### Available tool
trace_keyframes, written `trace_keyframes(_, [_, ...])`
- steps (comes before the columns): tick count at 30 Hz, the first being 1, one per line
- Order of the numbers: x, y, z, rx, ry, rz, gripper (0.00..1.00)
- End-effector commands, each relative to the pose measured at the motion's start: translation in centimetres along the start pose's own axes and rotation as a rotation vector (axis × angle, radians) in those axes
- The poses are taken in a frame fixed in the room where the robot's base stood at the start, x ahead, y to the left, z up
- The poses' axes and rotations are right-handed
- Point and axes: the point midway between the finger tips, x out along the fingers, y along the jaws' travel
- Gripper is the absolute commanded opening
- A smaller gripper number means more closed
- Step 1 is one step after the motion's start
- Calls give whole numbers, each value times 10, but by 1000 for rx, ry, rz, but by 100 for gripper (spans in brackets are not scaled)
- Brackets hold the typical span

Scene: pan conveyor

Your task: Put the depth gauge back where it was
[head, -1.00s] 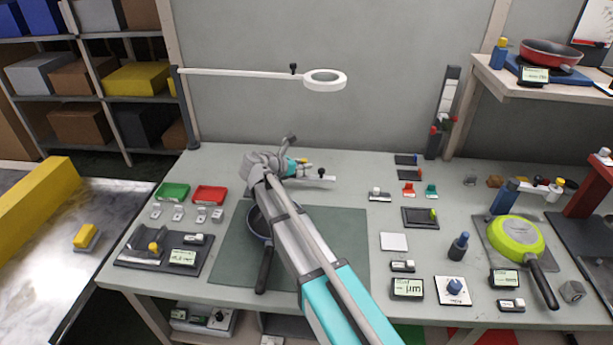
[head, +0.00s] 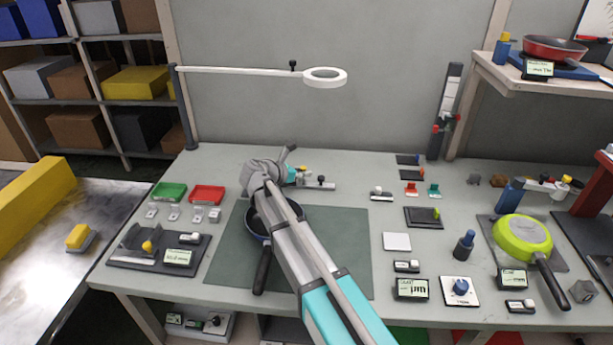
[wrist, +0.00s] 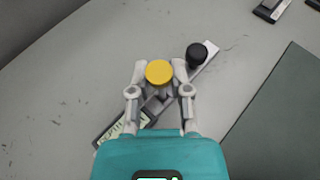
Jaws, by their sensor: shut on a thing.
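The depth gauge (wrist: 205,62) is a grey bar with a black knob, a yellow round cap and a pale display at its lower left end. My gripper (wrist: 159,80) is shut on its middle, with one finger on each side of the yellow cap. In the head view the gauge (head: 322,185) lies level at the back of the bench, just behind the green mat (head: 340,235). My gripper (head: 300,176) is partly hidden there by my own arm. I cannot tell whether the gauge touches the bench top.
A dark blue pan (head: 262,262) sits on the mat, partly under my arm. Red (head: 207,194) and green (head: 168,191) trays stand to the left. A small black-and-white block (head: 381,195) is to the right. Bare bench surrounds the gauge; a lamp (head: 325,77) hangs above.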

Motion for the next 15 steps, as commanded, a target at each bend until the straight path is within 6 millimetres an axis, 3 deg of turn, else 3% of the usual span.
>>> trace_keyframes(11, [1, 0, -2, 0, 0, 0, 0])
trace_keyframes(12, [1, 0, -2, 0, 0, 0, 27])
trace_keyframes(15, [0, 0, -2, 0, 0, 0, 45])
